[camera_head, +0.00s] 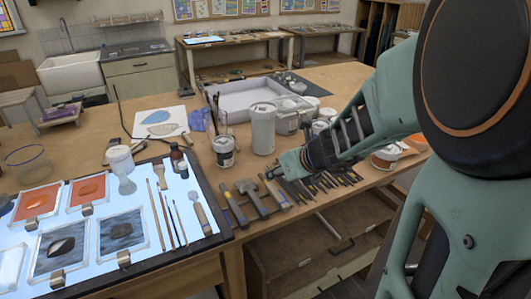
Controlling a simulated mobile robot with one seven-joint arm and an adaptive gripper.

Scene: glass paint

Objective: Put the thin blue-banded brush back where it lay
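My gripper (279,169) is at the centre, low over the table's front edge, beside a row of dark-handled tools. At this size I cannot tell whether its fingers are open or shut, or whether they hold anything. Several slender brushes lie on the lit panel (140,262) at left: a longer brush (160,212) and a thin brush (179,222) are among them. I cannot make out a blue band on any of them. More thin tools (318,184) lie side by side at the table's front edge, partly hidden beneath my gripper and forearm.
A white jar (263,128), a smaller jar (224,151) and a white tray (238,97) stand behind. Glass panes with clips (123,232) cover the lit panel's left part.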

